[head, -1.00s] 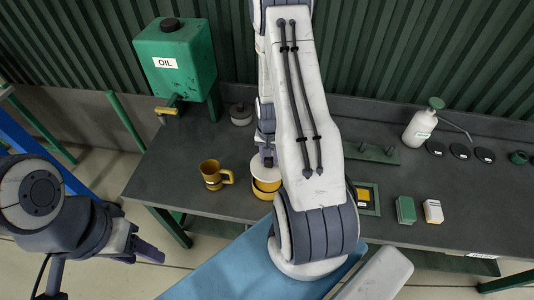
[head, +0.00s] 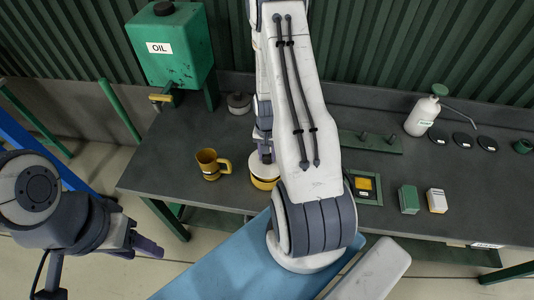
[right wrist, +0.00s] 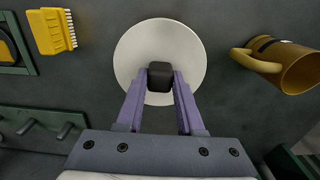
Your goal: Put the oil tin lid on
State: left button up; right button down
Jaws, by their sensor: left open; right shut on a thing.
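The oil tin (head: 262,184) is a yellow round tin near the front edge of the bench, partly hidden by my right arm in the head view. The white round lid (head: 257,172) is level over its top, touching or very close; I cannot tell if it is fully seated. In the right wrist view the lid (right wrist: 135,50) hides the tin. My right gripper (right wrist: 160,76) is shut on the lid's black knob (right wrist: 160,75); it also shows in the head view (head: 266,154). My left gripper (head: 150,247) is open and empty, off the bench at left.
A yellow mug (head: 209,165) stands just left of the tin. A green OIL tank (head: 172,50) with a tap is at the back left. A green box (head: 409,199), a yellow brush (right wrist: 52,32) and a peg rack (head: 370,142) lie to the right.

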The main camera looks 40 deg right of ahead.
jog(key=shift+f+b, duration=0.35)
jog(key=shift+f, duration=0.45)
jog(key=shift+f+b, duration=0.75)
jog(key=shift+f, duration=0.2)
jog(key=shift+c, duration=2.2)
grip_release()
jog(key=shift+r, duration=0.15)
notch_tip(320, 180, up, 10)
jog(key=shift+r+b, duration=0.15)
jog(key=shift+b, duration=0.7)
